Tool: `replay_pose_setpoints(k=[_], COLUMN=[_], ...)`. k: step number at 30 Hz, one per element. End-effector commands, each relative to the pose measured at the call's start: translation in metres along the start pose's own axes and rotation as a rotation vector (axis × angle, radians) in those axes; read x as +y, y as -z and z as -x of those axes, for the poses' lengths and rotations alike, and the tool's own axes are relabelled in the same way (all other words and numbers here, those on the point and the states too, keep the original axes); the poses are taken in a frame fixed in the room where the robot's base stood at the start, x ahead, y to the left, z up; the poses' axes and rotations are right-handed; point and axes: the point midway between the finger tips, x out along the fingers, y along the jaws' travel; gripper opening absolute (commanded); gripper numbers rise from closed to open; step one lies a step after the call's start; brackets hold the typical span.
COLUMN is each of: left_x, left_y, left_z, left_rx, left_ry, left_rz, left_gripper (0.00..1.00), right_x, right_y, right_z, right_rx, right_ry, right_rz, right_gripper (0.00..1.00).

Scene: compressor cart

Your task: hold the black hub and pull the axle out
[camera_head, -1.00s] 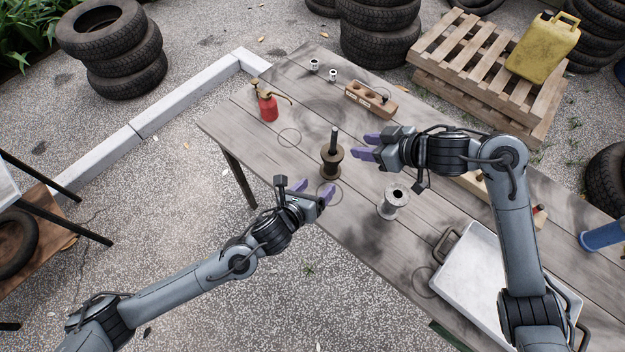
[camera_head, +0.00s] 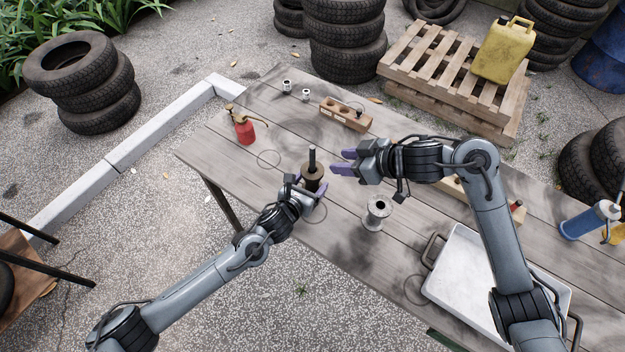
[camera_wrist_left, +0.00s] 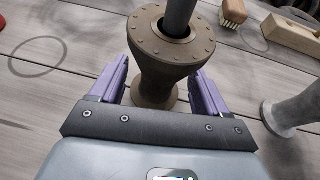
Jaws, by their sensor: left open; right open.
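The hub (camera_head: 313,172) looks dark brown rather than black and stands upright on the table, a narrow-waisted spool with a bolted top flange. The dark axle (camera_head: 312,154) stands upright out of its centre. In the left wrist view the hub (camera_wrist_left: 168,62) sits between the purple fingers of my left gripper (camera_wrist_left: 163,85), with the axle (camera_wrist_left: 178,15) rising from it. My left gripper (camera_head: 306,186) is open, one finger on each side of the hub's waist. My right gripper (camera_head: 342,162) is open and empty, just right of the axle, its fingers pointing left.
A grey hub (camera_head: 378,213) stands to the right on the wooden table (camera_head: 240,165). A red oil can (camera_head: 244,130), a wooden block with holes (camera_head: 346,114) and two small metal parts stand farther back. A white tray (camera_head: 470,275) lies at the right front.

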Motion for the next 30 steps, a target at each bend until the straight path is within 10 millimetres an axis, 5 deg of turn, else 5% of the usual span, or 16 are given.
replay_pose_setpoints(k=[18, 30], left_x=[0.0, 0.0], left_y=[0.0, 0.0], left_z=[-0.02, -0.019], left_rx=[0.0, 0.0], left_ry=[0.0, 0.0], left_rz=[0.0, 0.0], left_gripper=[0.76, 0.16], right_x=[0.0, 0.0], right_y=[0.0, 0.0], right_z=[0.0, 0.0], right_rx=[0.0, 0.0], right_ry=[0.0, 0.0], right_rz=[0.0, 0.0], right_gripper=[0.43, 0.43])
